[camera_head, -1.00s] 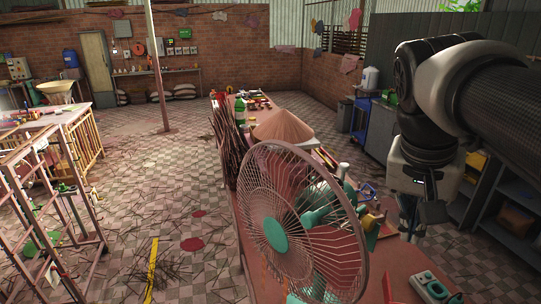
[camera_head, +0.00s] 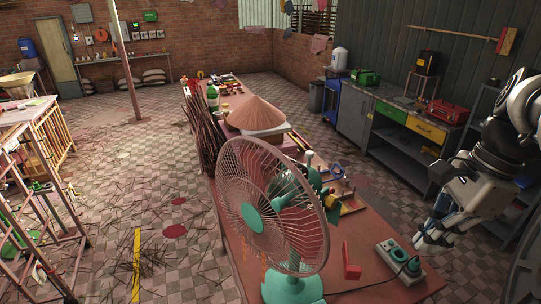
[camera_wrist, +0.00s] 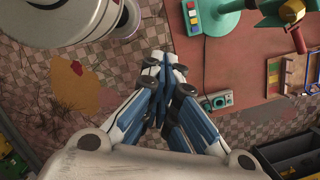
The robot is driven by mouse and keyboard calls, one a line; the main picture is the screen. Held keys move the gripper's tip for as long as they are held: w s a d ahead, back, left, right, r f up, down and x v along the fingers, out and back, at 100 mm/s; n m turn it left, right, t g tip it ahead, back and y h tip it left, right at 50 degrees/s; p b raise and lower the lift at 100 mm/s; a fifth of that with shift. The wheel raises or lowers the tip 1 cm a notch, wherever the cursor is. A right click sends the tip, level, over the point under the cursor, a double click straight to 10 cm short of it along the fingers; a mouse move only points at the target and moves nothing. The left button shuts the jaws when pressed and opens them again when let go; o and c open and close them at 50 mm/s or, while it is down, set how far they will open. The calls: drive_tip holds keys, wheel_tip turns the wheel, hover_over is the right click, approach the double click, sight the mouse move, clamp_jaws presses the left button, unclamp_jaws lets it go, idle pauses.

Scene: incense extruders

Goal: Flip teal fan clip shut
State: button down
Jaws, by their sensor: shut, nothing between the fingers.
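The standing fan has a pinkish wire cage (camera_head: 232,180), a teal hub (camera_head: 252,220) and a teal base (camera_head: 293,287). It stands on the near end of the long reddish table (camera_head: 385,292). In the wrist view the teal base (camera_wrist: 218,18) with its colored buttons shows at the top. I cannot make out the clip on the cage. My gripper (camera_head: 420,240) is shut and empty, right of the fan and apart from it, beyond the table's right side. In the wrist view its fingertips (camera_wrist: 164,58) meet, left of the table edge.
A teal-and-white power strip (camera_head: 398,262) and a small red piece (camera_head: 351,270) lie on the table. A conical hat (camera_head: 256,113) and a bundle of sticks (camera_head: 203,130) are behind the fan. Workbenches (camera_head: 385,135) line the right wall.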

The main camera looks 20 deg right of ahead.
drive_tip(key=w+a+f, duration=0.2)
drive_tip(key=a+f, duration=0.4)
drive_tip(key=f, duration=0.3)
drive_tip(key=shift+w+f+b, duration=0.3)
drive_tip(key=shift+w+b, duration=0.1)
drive_tip(key=shift+b, duration=0.05)
